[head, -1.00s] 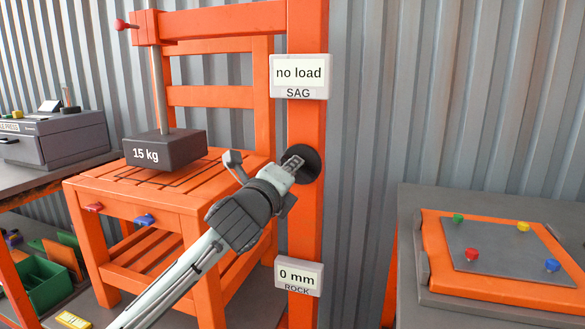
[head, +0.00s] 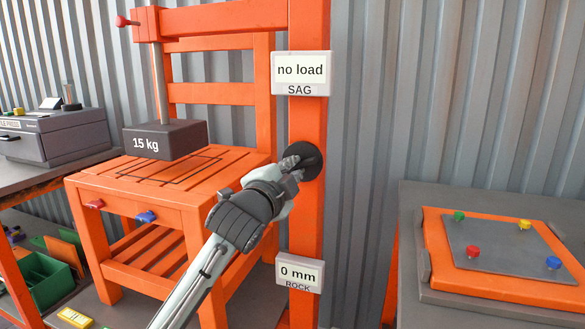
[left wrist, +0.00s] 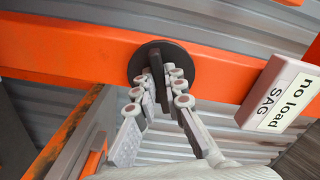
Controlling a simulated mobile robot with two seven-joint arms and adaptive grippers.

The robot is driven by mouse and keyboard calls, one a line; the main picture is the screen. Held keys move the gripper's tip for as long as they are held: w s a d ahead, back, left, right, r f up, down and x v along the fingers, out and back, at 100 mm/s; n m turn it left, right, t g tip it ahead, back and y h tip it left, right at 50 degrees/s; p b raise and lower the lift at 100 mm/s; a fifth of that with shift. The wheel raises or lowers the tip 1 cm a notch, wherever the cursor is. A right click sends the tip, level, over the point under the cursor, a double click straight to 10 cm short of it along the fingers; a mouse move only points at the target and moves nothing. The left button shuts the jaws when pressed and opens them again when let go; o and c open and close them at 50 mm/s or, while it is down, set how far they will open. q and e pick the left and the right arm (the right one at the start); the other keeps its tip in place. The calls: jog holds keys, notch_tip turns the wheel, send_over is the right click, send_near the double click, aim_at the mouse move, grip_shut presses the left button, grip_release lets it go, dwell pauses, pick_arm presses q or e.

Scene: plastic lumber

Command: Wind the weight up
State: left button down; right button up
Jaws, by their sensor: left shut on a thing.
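The dark grey 15 kg weight (head: 165,141) hangs on a grey rod (head: 159,85) above the slatted seat of an orange chair (head: 245,158). A gap shows between it and the black outline on the seat. A round black winding knob (head: 313,160) is mounted on the orange post (head: 306,215). My left gripper (head: 293,165) is at the knob, shut on its raised bar (left wrist: 156,75), with fingers on both sides of the bar in the left wrist view. The sag sign (head: 300,70) on the post reads "no load". My right gripper is not in view.
The rock sign (head: 299,272) below the knob reads "0 mm". A bench (head: 420,215) with an orange and grey board (head: 505,255) stands at the right. A grey machine (head: 62,135) and a green bin (head: 45,275) are at the left.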

pick_arm(q)
jog(key=n, duration=0.4)
jog(key=shift+d+n, duration=0.1)
jog(key=shift+n, duration=0.2)
jog(key=n, duration=0.3)
jog(key=shift+s+d+n, duration=0.1)
jog(key=shift+n, duration=0.2)
jog(key=n, duration=0.4)
jog(key=shift+d+r+n, duration=0.1)
jog(key=shift+d+n, duration=0.05)
jog(key=shift+n, duration=0.15)
jog(key=n, duration=0.3)
jog(key=shift+d+n, duration=0.1)
jog(key=shift+n, duration=0.2)
jog(key=n, duration=0.7)
jog(key=shift+s+d+r, duration=0.1)
jog(key=shift+r, duration=0.1)
jog(key=n, duration=0.3)
jog(key=shift+r+n, duration=0.1)
jog(key=shift+n, duration=0.3)
jog(key=shift+r+n, duration=0.1)
jog(key=shift+n, duration=1.8)
